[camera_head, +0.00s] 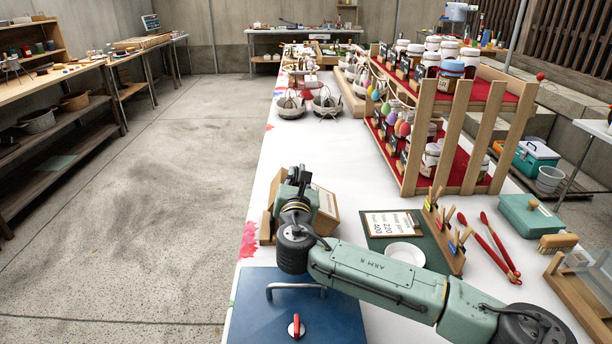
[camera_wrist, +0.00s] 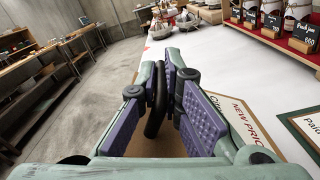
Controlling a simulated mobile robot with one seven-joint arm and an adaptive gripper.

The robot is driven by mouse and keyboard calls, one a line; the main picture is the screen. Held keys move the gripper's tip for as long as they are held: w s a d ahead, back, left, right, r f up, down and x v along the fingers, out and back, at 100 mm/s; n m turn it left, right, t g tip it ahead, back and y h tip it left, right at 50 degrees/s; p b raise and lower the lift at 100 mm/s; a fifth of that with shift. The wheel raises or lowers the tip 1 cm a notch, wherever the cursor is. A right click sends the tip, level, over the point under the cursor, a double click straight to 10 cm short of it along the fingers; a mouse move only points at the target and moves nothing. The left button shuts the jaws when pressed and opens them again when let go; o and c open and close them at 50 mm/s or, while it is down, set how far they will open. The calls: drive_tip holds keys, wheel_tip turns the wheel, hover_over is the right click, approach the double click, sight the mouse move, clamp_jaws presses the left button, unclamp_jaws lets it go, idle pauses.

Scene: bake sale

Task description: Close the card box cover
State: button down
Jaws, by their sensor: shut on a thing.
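The wooden card box (camera_head: 267,228) stands near the left edge of the white table, partly hidden behind my gripper (camera_head: 297,182). A tilted, wood-edged panel with a printed card (camera_head: 327,203) shows to the right of my gripper. In the wrist view the card (camera_wrist: 250,118) reads partly "NEW PRIC". My gripper (camera_wrist: 168,72) is shut on a dark, curved, loop-like piece (camera_wrist: 155,105), which looks like a handle. The fingers hide where this piece joins the box, and I cannot tell how far the cover stands open.
A blue case (camera_head: 300,310) with a metal handle and red knob lies in front. A green board with a clipboard (camera_head: 392,223), a white plate (camera_head: 404,254), a peg stand and red tongs (camera_head: 490,246) lie right. A jar rack (camera_head: 440,130) stands behind. Left of the table is open floor.

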drive_tip(key=shift+a+f+n, duration=0.2)
drive_tip(key=shift+n, duration=0.2)
drive_tip(key=c, duration=1.7)
unclamp_jaws()
drive_tip(key=shift+s+f, duration=0.1)
drive_tip(key=shift+s+f, duration=0.1)
drive_tip(key=shift+s, duration=0.15)
drive_tip(key=s, duration=1.1)
drive_tip(key=shift+s+a+r, duration=0.15)
drive_tip(key=shift+s+r, duration=0.1)
drive_tip(key=shift+r, duration=0.2)
